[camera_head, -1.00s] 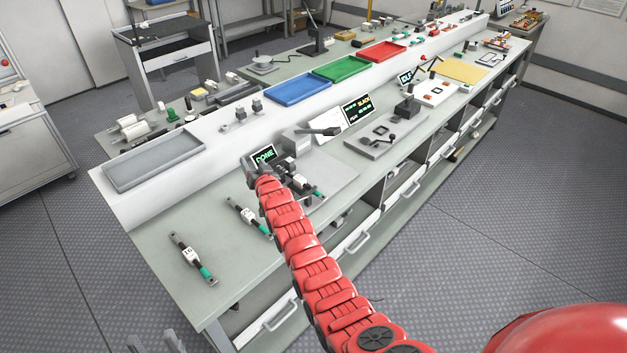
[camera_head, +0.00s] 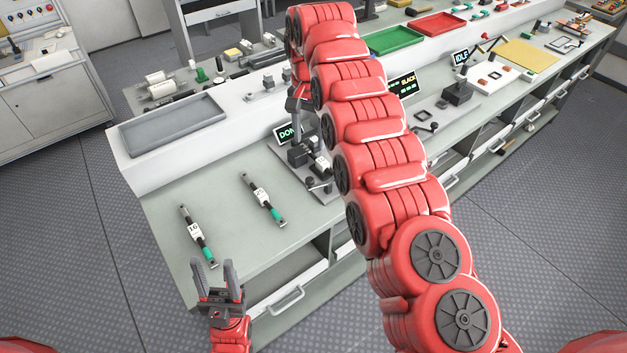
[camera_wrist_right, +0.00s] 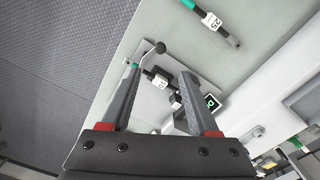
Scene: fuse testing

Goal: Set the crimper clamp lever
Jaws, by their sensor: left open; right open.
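The crimper (camera_head: 303,153) stands on the bench beside a small screen (camera_head: 286,134) reading DONE, partly hidden by my right arm. A fuse with a white label (camera_wrist_right: 160,81) and green end lies in it. Its clamp lever (camera_head: 314,184), a bent rod with a dark ball knob, also shows in the right wrist view (camera_wrist_right: 158,48), just beyond the fingertips. My right gripper (camera_wrist_right: 160,76) is open and empty above the crimper, facing down at it; its fingers look small in the head view (camera_head: 295,118). My left gripper (camera_head: 218,272) is open and empty at the bench's near edge.
Two labelled fuses with green ends (camera_head: 197,236) (camera_head: 263,200) lie on the bench left of the crimper. A grey tray (camera_head: 172,124) sits on the raised shelf behind. Another station with a black display (camera_head: 403,84) stands to the right.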

